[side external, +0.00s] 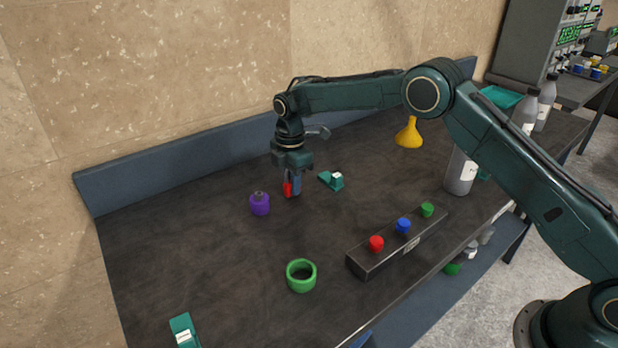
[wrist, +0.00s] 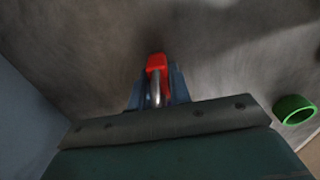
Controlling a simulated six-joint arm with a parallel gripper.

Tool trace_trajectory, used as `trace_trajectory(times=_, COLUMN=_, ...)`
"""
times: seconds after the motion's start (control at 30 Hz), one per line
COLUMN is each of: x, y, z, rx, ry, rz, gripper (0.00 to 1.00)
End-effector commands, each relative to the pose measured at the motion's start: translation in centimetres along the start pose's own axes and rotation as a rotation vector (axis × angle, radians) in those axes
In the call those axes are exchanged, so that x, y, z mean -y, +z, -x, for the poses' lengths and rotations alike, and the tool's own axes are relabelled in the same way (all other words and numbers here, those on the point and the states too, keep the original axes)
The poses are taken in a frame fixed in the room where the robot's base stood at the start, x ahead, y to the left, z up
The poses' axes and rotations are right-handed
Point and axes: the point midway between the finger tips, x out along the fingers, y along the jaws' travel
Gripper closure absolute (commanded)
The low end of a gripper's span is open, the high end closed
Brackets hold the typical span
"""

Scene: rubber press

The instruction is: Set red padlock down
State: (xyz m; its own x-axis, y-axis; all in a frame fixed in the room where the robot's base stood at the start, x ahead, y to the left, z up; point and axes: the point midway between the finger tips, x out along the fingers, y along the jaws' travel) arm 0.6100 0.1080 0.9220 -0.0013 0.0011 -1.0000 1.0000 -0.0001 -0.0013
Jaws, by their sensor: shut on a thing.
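The red padlock (side external: 287,189) is between the fingers of my gripper (side external: 292,186), at or just above the dark bench top; I cannot tell whether it touches. In the wrist view the padlock (wrist: 157,63) shows its red body and a silver shackle. The blue fingers of my gripper (wrist: 158,92) are shut on it from both sides. The gripper points down in the side view. Part of the padlock is hidden by the fingers.
A purple padlock-like object (side external: 260,204) stands close on the left, and a teal item with a white label (side external: 332,180) lies close on the right. A green ring (side external: 301,275) and a button box (side external: 380,258) are nearer the front. A yellow funnel (side external: 409,134) stands behind.

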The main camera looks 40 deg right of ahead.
Motion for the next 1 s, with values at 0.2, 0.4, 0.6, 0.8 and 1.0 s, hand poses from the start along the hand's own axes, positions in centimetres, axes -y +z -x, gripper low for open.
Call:
trace_trajectory(times=0.2, x=-0.01, y=0.00, z=-0.06, rx=0.000, ry=0.001, rz=0.000, gripper=1.00)
trace_trajectory(times=0.4, x=0.00, y=0.00, z=-0.30, rx=0.000, ry=0.000, rz=0.000, gripper=1.00)
trace_trajectory(times=0.6, x=0.00, y=0.00, z=-0.37, rx=0.000, ry=0.000, rz=0.000, gripper=0.59)
trace_trajectory(times=0.8, x=0.00, y=0.00, z=-0.36, rx=0.000, ry=0.000, rz=0.000, gripper=0.59)
trace_trajectory(times=1.0, x=-0.03, y=0.00, z=0.04, rx=0.000, ry=0.002, rz=0.000, gripper=0.59)
